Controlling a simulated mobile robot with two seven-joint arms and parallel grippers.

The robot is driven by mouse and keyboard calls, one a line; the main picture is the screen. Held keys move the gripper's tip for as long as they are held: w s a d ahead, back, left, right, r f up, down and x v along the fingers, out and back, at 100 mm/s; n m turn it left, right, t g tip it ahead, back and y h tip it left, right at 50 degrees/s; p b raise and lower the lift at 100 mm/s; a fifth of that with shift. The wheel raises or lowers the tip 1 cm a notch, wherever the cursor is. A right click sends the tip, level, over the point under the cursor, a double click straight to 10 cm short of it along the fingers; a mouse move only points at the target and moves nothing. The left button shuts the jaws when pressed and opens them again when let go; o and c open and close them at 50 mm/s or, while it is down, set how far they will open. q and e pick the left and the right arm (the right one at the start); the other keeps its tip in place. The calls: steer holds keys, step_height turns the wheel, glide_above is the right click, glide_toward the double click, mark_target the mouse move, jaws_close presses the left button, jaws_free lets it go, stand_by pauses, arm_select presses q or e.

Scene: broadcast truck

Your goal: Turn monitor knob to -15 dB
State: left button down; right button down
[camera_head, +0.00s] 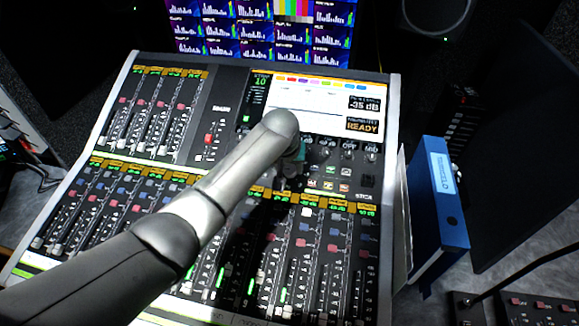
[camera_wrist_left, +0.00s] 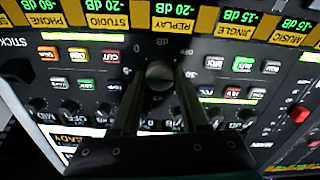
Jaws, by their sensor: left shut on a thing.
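The monitor knob (camera_wrist_left: 160,72) is a dark round knob on the console panel, with dial marks around it including 0, dB and OFF. My left gripper (camera_wrist_left: 160,88) has one finger on each side of the knob and is shut on it. In the head view my left gripper (camera_head: 290,172) is over the console's centre right, mostly hidden by its own forearm, and the knob is hidden there. A readout (camera_head: 364,103) on the console screen appears to say -35 dB, with READY below. My right gripper is not in view.
Small coloured buttons (camera_wrist_left: 243,64) and other knobs (camera_wrist_left: 245,113) lie close around the fingers. Faders fill the console (camera_head: 392,140). A blue binder (camera_head: 437,200) stands at its right side. A wall of monitors (camera_head: 255,30) is behind.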

arm_select(q)
steer(key=shift+r+m+p, duration=0.1)
steer(key=shift+m+p, duration=1.25)
steer(key=shift+m, duration=0.25)
steer(key=m+p, duration=0.2)
steer(key=m, duration=0.2)
steer(key=shift+m, duration=0.3)
steer(key=m+p, duration=0.1)
steer(key=m, duration=0.9)
steer(key=shift+f+p, duration=0.2)
steer(key=shift+p, duration=0.1)
steer(key=shift+s, duration=0.1)
steer(key=shift+c, duration=2.1)
jaws_free()
